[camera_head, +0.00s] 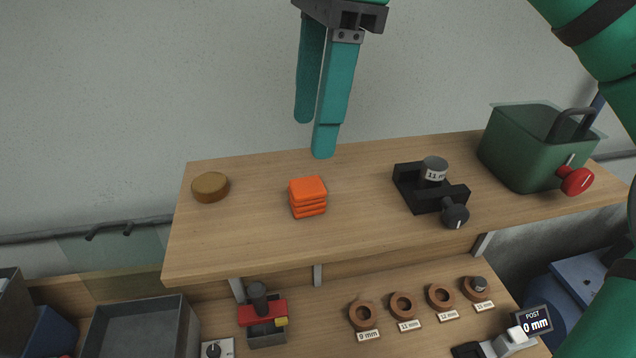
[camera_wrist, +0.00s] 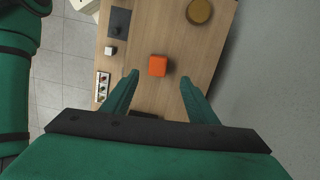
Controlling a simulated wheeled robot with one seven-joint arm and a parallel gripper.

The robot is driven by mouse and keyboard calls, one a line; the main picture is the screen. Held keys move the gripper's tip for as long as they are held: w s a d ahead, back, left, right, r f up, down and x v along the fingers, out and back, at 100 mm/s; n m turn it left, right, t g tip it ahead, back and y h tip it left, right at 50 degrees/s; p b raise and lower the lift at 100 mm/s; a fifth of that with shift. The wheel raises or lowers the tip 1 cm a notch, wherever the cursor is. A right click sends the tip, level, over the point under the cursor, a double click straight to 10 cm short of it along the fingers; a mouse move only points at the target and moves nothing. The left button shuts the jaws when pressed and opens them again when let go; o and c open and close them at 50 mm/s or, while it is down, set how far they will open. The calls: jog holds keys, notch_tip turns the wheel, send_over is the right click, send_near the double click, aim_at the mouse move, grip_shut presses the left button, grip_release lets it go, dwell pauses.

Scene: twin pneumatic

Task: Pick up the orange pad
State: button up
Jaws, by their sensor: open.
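The orange pad (camera_head: 308,197) is a small stack of soft-looking orange layers on the upper wooden shelf (camera_head: 240,245), left of the middle. In the wrist view the orange pad (camera_wrist: 158,66) lies ahead of my fingertips, between their lines. My gripper (camera_head: 312,138) has two teal fingers pointing down, above the shelf and apart from the pad. In the wrist view my gripper (camera_wrist: 158,76) is open with nothing between its fingers.
A round brown disc (camera_head: 210,187) lies left of the pad. A black clamp block (camera_head: 430,188) with a grey cylinder and a green box (camera_head: 530,150) with a red knob stand to the right. Several copper rings (camera_head: 403,305) sit on the lower bench. Shelf around the pad is clear.

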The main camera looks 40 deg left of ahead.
aim_at(307, 185)
jog(key=shift+s+a+f, duration=0.1)
jog(key=shift+s+f, duration=0.1)
jog(key=shift+f, duration=1.5)
jog(key=shift+s+a+f, duration=0.1)
jog(key=shift+s+f, duration=0.15)
jog(key=shift+f, duration=1.45)
jog(key=shift+s+f, duration=0.2)
jog(key=shift+f, duration=1.5)
jog(key=c, duration=1.1)
